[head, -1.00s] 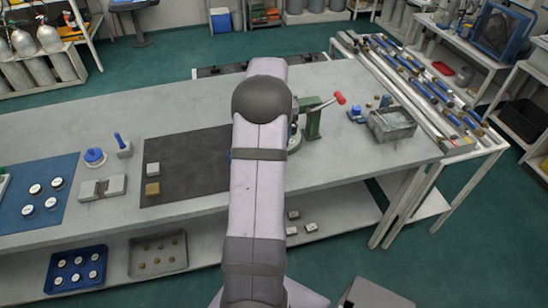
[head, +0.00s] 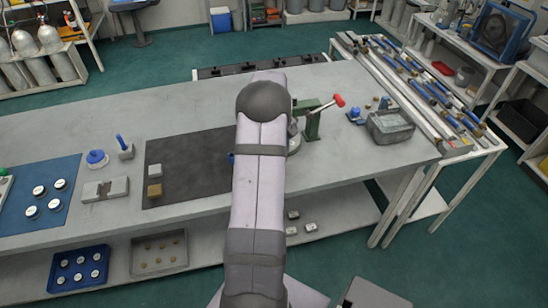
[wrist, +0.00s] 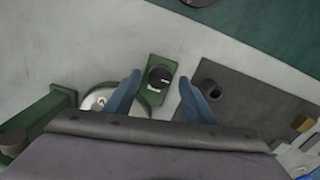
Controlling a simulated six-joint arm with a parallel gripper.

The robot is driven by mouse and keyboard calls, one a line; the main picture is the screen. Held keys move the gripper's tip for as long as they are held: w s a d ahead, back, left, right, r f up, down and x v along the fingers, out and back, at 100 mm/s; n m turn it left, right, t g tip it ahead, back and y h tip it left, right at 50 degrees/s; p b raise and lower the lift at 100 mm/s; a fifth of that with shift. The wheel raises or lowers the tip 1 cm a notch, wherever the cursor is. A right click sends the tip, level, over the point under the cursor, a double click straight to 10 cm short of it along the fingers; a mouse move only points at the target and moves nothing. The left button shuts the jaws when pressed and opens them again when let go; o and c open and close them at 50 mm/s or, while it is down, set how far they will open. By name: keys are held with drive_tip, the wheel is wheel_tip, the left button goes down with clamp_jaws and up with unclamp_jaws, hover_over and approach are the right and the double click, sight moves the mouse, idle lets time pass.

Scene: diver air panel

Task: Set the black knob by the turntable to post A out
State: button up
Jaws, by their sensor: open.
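The black knob (wrist: 160,76) sits on a small green plate (wrist: 158,96) in the wrist view. Small pale marks show beside it, too small to read. My gripper (wrist: 160,92) is open, with one blue finger on each side of the knob and plate, apart from the knob. The round, pale turntable (wrist: 97,99) lies just left of the plate, partly behind the left finger. In the head view the turntable's edge (head: 294,143) peeks out beside my arm. My arm hides the knob and my gripper there.
A green press (head: 312,122) with a red-tipped handle stands right of my arm. A dark mat (head: 190,180) lies to the left, bearing small blocks. A grey bin (head: 390,127) stands farther right. In the wrist view, a dark panel (wrist: 240,105) lies right of the knob.

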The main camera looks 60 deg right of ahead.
drive_tip(key=shift+f, duration=0.75)
drive_tip(key=shift+c, duration=0.5)
drive_tip(key=c, duration=1)
drive_tip(key=shift+o, duration=0.2)
